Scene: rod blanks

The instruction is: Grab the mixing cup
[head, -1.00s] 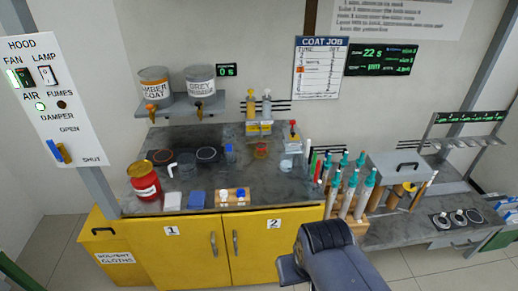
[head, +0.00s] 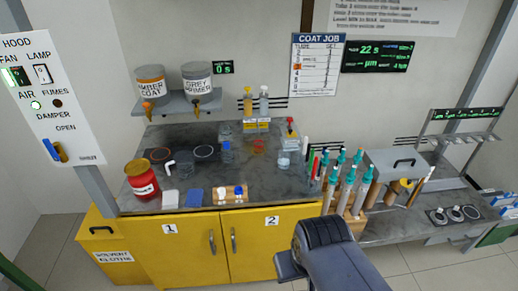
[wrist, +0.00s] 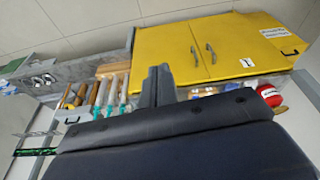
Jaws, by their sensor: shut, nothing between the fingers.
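Two clear cups stand upright on the grey bench top (head: 225,180) in the head view. The other clear cup (head: 284,160) is further right, beside a red-topped bottle. I cannot tell which is the mixing cup. My gripper (wrist: 158,85) shows in the wrist view with its fingers together and empty. It is apart from both cups, and my arm rises in front of the bench at the right. In the wrist view the cups cannot be made out.
A red can (head: 141,180) stands at the bench's left front. A wooden rack of teal-topped tubes (head: 350,185) stands at the right. Two dispensing tanks, amber (head: 151,82) and grey (head: 197,80), sit on a shelf above. Yellow cabinets (head: 245,245) are below; floor in front is clear.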

